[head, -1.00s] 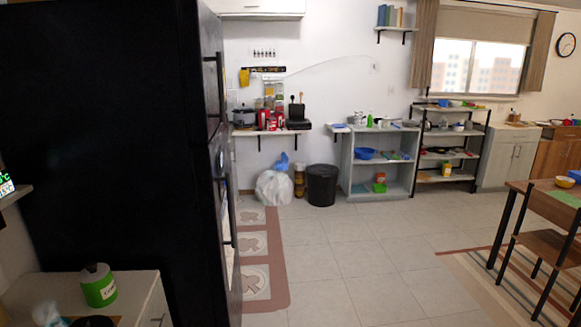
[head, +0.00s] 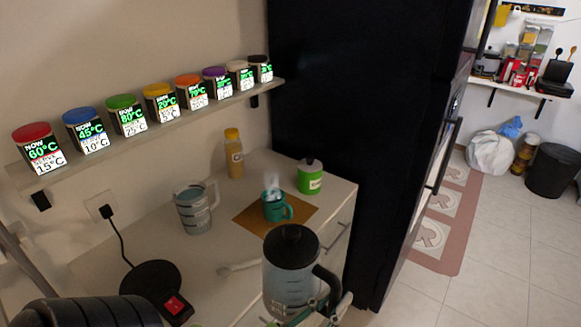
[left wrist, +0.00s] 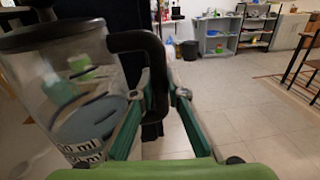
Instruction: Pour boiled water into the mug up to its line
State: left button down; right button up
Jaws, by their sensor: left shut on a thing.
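The teal mug (head: 274,207) stands upright on a brown mat (head: 246,221) on the counter, with pale steam above it. I cannot make out its line or its level. The clear kettle (head: 288,284) with black lid and handle is in front of the mug in the head view, apart from it and roughly upright. It holds some water and also fills the left of the left wrist view (left wrist: 75,95). My left gripper (head: 322,306) is shut on the kettle's black handle; its green fingers show in the left wrist view (left wrist: 160,95). My right gripper is not in view.
A measuring jug (head: 195,210), a yellow-capped bottle (head: 234,155) and a green canister (head: 310,177) stand near the mug. The black kettle base (head: 150,281) is empty at left. A wall shelf (head: 150,133) holds several labelled dispensers. A black fridge (head: 365,120) bounds the counter's right side.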

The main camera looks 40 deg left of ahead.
aim_at(274, 212)
jog(key=u, duration=1.45)
jog(key=l+z, duration=0.15)
jog(key=l, duration=0.25)
jog(key=i+l+z, duration=0.2)
jog(key=l, duration=0.2)
jog(key=l+z, duration=0.15)
jog(key=l, duration=0.25)
jog(key=i+j, duration=0.2)
jog(key=i, duration=0.3)
